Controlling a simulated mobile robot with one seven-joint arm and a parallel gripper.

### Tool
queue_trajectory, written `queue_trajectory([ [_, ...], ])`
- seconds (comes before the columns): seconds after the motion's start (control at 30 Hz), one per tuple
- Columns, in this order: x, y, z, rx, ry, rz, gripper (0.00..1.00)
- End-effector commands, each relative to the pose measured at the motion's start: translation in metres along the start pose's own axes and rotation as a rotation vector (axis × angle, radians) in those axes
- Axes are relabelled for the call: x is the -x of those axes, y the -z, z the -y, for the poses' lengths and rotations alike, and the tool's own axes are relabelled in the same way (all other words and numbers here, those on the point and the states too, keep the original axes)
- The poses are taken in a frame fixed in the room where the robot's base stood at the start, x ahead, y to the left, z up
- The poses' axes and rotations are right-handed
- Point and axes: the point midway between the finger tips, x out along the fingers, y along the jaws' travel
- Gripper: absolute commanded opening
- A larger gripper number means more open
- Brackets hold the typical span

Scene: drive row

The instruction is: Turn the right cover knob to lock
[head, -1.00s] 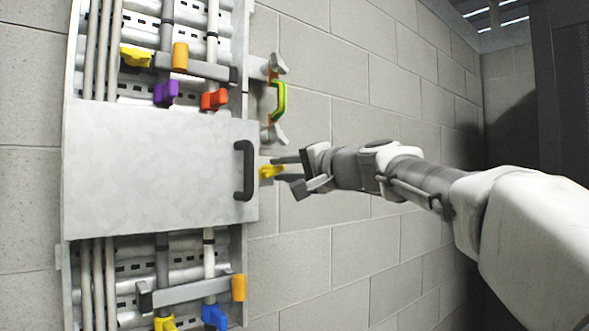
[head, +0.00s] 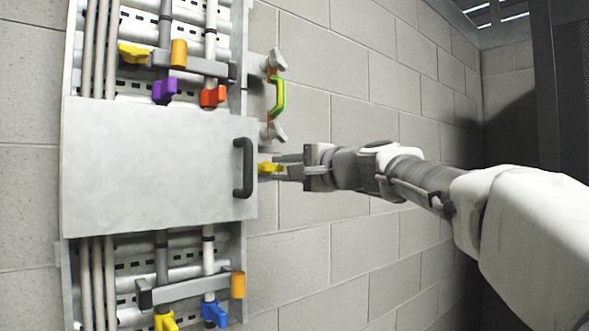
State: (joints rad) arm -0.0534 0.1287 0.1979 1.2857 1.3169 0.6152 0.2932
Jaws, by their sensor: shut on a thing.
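The flat grey cover (head: 150,170) spans the middle of the wall panel, with a dark handle (head: 243,168) near its right edge. A yellow knob (head: 266,168) sits just right of the cover, beside the handle. My gripper (head: 280,168) reaches in from the right, its fingers closed on the outer part of the yellow knob. The fingers hide part of the knob. How far the knob is turned is too small to tell.
A green and yellow handle (head: 279,97) with grey end knobs is mounted on the wall above my gripper. Yellow, orange, purple, red and blue pieces sit on pipes above and below the cover. Blank block wall lies to the right.

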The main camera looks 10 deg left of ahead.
Motion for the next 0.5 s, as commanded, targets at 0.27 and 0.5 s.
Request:
queue_trajectory([
  [0.27, 0.0, 0.0006, -0.0007, 0.0, -0.001, -0.001, 0.46],
  [0.5, 0.0001, 0.0003, -0.0004, 0.0, -0.001, 0.0, 0.46],
])
